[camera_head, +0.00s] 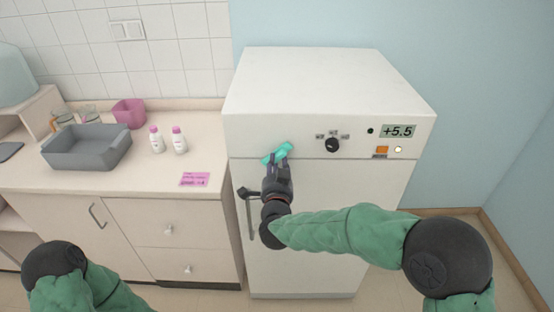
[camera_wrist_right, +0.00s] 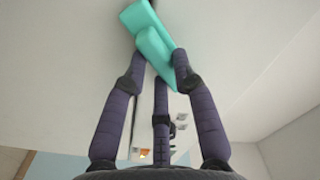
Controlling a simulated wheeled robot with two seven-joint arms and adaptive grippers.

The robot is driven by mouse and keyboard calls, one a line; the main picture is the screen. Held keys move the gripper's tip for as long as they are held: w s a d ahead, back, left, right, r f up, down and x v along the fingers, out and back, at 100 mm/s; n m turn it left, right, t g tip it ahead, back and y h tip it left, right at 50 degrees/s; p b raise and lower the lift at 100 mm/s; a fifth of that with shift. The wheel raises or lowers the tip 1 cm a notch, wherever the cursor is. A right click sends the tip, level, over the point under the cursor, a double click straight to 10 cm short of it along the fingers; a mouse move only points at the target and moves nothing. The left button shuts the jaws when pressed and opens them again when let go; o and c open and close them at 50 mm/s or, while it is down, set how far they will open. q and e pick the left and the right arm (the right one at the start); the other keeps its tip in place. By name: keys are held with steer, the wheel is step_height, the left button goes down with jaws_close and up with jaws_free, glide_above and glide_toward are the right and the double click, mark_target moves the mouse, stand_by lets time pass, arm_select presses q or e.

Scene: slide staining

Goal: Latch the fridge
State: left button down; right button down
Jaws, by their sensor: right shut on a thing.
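The white fridge (camera_head: 320,95) stands in the middle of the head view, and its door (camera_head: 340,225) looks closed below the control panel. A teal latch (camera_head: 283,152) sits at the seam between panel and door, left of the dial, tilted up to the right. My right gripper (camera_head: 278,163) is shut on the latch from below. In the right wrist view the teal latch (camera_wrist_right: 155,52) lies between the fingertips of the right gripper (camera_wrist_right: 160,62). My left arm shows at the lower left, but its gripper is out of view.
The door's vertical handle (camera_head: 251,215) is beside my right gripper. The dial (camera_head: 332,145) and display (camera_head: 398,131) are on the panel. A counter (camera_head: 130,185) at the left holds a grey tray (camera_head: 86,158), two bottles and a pink container (camera_head: 129,112).

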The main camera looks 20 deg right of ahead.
steer(key=n+p, duration=0.3)
steer(key=n, duration=0.2)
steer(key=shift+r+n, duration=0.15)
steer(key=shift+n, duration=0.15)
steer(key=shift+n+p, duration=1.1)
steer(key=shift+n, duration=0.7)
steer(key=c, duration=1)
jaws_free()
steer(key=shift+d, duration=0.1)
steer(key=shift+s, duration=0.1)
steer(key=v, duration=1.2)
